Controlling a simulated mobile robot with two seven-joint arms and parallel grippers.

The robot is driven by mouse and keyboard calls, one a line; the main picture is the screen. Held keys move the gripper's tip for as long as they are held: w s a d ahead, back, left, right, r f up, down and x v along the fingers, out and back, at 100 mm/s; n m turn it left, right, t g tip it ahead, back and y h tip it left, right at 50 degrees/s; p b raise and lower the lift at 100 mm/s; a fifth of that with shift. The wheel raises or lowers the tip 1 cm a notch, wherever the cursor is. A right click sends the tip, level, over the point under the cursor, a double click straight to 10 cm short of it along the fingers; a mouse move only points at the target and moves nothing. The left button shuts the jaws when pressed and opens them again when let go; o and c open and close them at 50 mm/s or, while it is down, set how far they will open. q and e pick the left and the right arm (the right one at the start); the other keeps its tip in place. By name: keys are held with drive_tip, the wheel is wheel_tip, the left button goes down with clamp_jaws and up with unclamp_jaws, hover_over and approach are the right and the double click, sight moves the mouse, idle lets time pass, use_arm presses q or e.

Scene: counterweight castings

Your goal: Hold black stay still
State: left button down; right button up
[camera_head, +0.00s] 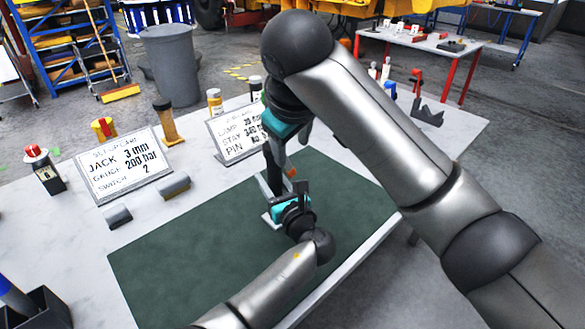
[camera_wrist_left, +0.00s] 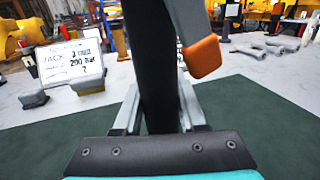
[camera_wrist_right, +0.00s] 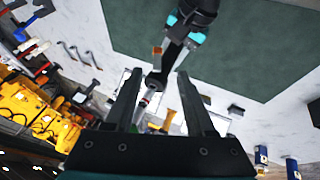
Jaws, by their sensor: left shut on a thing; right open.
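The black stay (camera_wrist_left: 150,65) stands upright in the left wrist view, between the fingers of my left gripper (camera_wrist_left: 157,108). In the head view the stay (camera_head: 270,182) shows just above my left gripper (camera_head: 284,205), which is shut on it over the green mat. A grey lever with an orange end (camera_wrist_left: 203,58) is beside the stay. My right gripper (camera_head: 276,150) comes down from above, near the stay's upper end. In the right wrist view its fingers (camera_wrist_right: 157,75) are open, with the stay's dark end between or beyond them; I cannot tell which.
The green mat (camera_head: 180,260) covers the table's near part. Sign cards (camera_head: 124,165) and (camera_head: 238,132), grey blocks (camera_head: 174,186) and bottles (camera_head: 215,101) stand behind it. A dark box (camera_head: 40,310) is at lower left. The mat's left side is clear.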

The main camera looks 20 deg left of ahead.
sight(292, 172)
drive_tip(key=x, duration=1.1)
drive_tip(key=shift+w+f, duration=0.2)
drive_tip(key=shift+w, duration=0.15)
clamp_jaws()
